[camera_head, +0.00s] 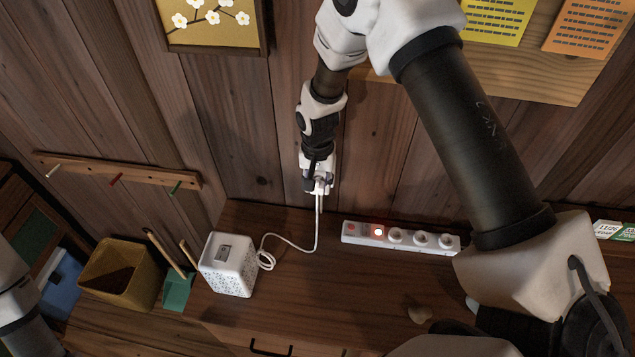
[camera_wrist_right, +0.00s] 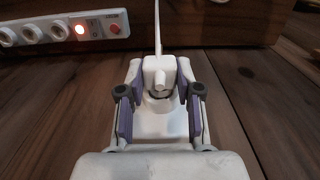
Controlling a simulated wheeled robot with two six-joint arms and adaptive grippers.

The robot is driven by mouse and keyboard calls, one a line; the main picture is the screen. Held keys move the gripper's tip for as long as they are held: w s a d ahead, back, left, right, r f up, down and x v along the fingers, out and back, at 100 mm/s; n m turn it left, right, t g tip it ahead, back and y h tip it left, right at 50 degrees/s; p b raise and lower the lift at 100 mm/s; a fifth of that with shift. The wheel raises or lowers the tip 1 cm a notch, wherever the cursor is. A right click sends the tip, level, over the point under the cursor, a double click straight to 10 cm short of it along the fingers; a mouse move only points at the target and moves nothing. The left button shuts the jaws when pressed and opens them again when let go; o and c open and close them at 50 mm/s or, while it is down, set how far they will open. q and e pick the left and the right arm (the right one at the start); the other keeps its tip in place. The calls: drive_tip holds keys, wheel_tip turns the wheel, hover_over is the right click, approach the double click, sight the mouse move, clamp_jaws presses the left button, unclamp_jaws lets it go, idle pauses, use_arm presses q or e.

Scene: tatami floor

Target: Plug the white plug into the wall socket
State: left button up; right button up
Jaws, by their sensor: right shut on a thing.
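My right gripper (camera_head: 318,183) is at the wooden wall, just above the back of the desk. It is shut on the white plug (camera_wrist_right: 160,72), which sits between its two fingers in the right wrist view. The plug's white cord (camera_head: 318,215) hangs down and runs to a white cube-shaped device (camera_head: 228,265) on the desk. A white plate-like shape shows behind the plug in the wrist view; I cannot tell whether it is the wall socket or how far in the plug is. My left gripper is out of view.
A white power strip (camera_head: 400,237) with a lit red switch lies on the desk (camera_head: 345,285), right of the cord. A yellow-brown bin (camera_head: 122,272) stands at left. A peg rail (camera_head: 118,171) and a flower picture (camera_head: 212,22) are on the wall.

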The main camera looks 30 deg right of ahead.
drive_tip(key=shift+w+d, duration=0.2)
drive_tip(key=shift+w, duration=0.15)
drive_tip(key=o, duration=1.1)
drive_tip(key=shift+w+d, duration=0.1)
drive_tip(key=shift+o, duration=0.2)
wheel_tip(320, 180, up, 12)
